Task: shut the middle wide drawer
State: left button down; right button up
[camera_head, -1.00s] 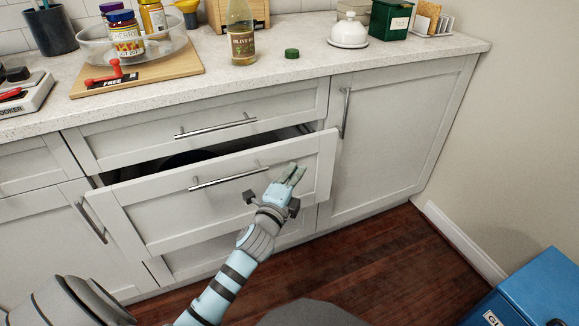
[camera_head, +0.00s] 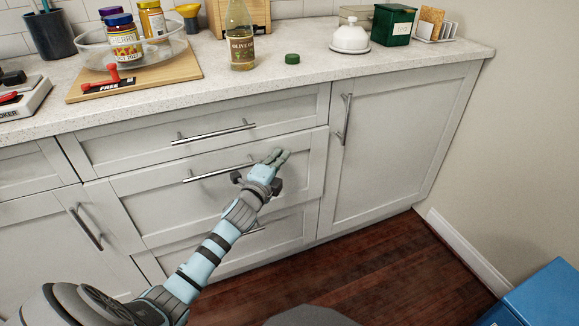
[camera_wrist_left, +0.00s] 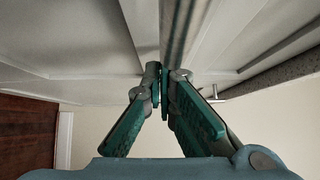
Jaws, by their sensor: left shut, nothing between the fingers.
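The middle wide drawer (camera_head: 230,195) has a white panel front and a bar handle (camera_head: 217,173). Its front looks about level with the drawer above it, and no gap into it shows. My left gripper (camera_head: 276,156) is at the upper right part of this drawer front, just right of the handle, with its fingers against or very near the panel. The left gripper also shows in the left wrist view (camera_wrist_left: 161,72), fingertips together and nothing between them, close to a white front. My right gripper is not in view.
The upper drawer (camera_head: 215,130) is shut above, and a lower drawer (camera_head: 270,232) is partly behind my arm. A cabinet door (camera_head: 395,150) stands right. The counter (camera_head: 330,65) holds a bottle, jars and a green tin. A blue box (camera_head: 545,295) is on the floor at the right.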

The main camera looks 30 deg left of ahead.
pick_arm(q)
jog(key=shift+w+a, duration=0.5)
jog(key=shift+w, duration=0.1)
jog(key=shift+w+a, duration=0.1)
jog(key=shift+r, duration=0.2)
jog(key=shift+f, duration=0.1)
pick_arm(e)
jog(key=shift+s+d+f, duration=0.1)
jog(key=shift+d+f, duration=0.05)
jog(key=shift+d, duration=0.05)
pick_arm(q)
jog(key=shift+s+d+p, duration=0.3)
jog(key=shift+s, duration=0.1)
jog(key=s+d+p, duration=0.1)
jog(key=s+d, duration=0.3)
jog(key=s, duration=0.7)
jog(key=shift+s+d, duration=0.25)
jog(key=shift+d, duration=0.05)
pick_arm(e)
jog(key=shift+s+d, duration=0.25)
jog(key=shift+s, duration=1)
